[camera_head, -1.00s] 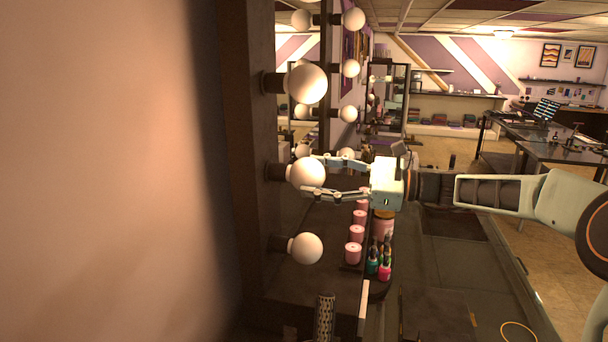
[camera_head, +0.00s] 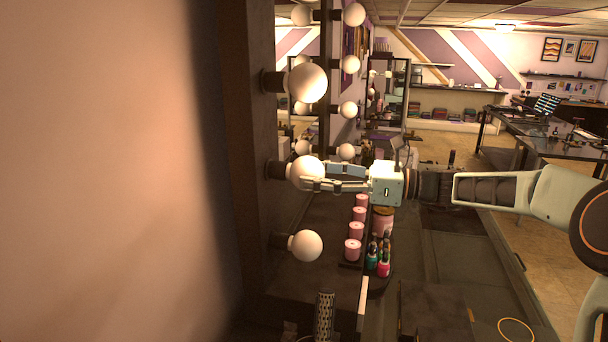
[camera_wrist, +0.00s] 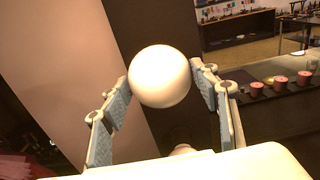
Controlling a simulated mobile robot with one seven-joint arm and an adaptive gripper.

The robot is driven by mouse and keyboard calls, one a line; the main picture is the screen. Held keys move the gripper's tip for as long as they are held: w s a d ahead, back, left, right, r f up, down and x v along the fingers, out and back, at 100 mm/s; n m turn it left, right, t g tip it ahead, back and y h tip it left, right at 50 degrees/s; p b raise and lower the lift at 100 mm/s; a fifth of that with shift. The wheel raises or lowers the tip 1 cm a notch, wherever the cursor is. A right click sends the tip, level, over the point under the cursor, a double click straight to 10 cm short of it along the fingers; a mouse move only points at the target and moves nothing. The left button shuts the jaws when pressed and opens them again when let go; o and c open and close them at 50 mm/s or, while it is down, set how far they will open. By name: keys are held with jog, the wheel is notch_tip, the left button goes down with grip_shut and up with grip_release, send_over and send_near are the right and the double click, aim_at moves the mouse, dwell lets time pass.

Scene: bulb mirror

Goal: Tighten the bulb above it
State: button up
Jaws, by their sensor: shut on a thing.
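Three round white bulbs stand on the near side of the mirror frame (camera_head: 240,130) in the head view: an upper bulb (camera_head: 307,83), a middle bulb (camera_head: 300,167) and a lower bulb (camera_head: 305,245). Each sits in a dark socket. My gripper (camera_head: 318,180) is shut on the middle bulb, with one finger across its front; the other finger is mostly hidden. The wrist view shows this bulb (camera_wrist: 160,76) between the two pads, one at each side. The upper and lower bulbs are clear of my fingers.
Below my gripper, pink candles (camera_head: 355,230) stand in a row on the counter, with small bottles (camera_head: 378,262) near its edge. A perforated dark cylinder (camera_head: 324,315) stands in front. More bulbs (camera_head: 350,64) line the frame's far side. A table (camera_head: 550,140) is at the right.

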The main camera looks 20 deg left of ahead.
jog(key=shift+r, duration=0.1)
jog(key=m, duration=0.5)
jog(key=o, duration=1.1)
jog(key=shift+f+n+b, duration=0.25)
jog(key=shift+n+b, duration=0.35)
jog(key=shift+r+n+b, duration=0.15)
jog(key=shift+n+b, duration=0.3)
jog(key=shift+n, duration=0.35)
